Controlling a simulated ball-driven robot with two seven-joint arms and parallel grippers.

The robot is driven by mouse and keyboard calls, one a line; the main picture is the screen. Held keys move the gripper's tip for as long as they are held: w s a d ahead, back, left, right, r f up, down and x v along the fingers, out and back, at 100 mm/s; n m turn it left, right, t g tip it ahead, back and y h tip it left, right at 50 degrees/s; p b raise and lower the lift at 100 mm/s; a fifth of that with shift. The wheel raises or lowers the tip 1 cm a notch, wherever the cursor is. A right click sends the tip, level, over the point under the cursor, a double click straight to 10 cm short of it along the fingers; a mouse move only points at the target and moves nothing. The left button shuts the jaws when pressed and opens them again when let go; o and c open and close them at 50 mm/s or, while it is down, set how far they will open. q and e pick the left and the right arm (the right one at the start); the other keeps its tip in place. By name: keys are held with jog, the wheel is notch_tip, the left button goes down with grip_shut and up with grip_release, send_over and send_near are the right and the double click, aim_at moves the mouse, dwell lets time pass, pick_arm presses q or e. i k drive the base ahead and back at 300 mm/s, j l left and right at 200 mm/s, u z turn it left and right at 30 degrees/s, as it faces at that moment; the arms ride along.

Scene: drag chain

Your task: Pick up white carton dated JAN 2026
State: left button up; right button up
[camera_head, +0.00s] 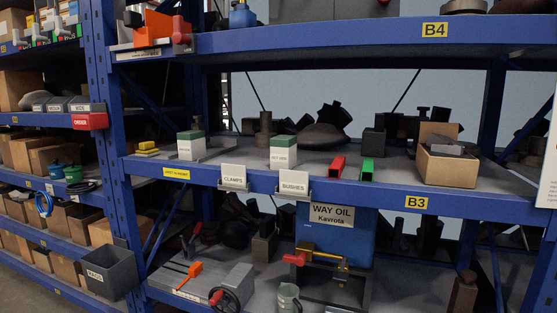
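Two white cartons with green tops stand upright on the middle shelf marked B3. The left carton (190,146) is near the left upright, and the right carton (283,153) is behind the shelf-edge signs. Each has small dark print on its front, too small for me to read surely, so I cannot tell which is dated JAN 2026. Neither of my grippers shows in the head view.
The blue shelf (385,190) carries a red block (338,166), a green block (367,170) and an open cardboard box (447,168). The CLAMPS sign (233,177) and BUSHES sign (294,185) stand at its front edge. The B4 shelf (330,41) is above.

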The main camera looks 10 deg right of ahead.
aim_at(191, 144)
jog(key=i+j+z, duration=0.1)
jog(key=i, duration=0.4)
jog(key=i+j+z, duration=0.1)
jog(key=i, duration=0.45)
jog(key=j, duration=0.1)
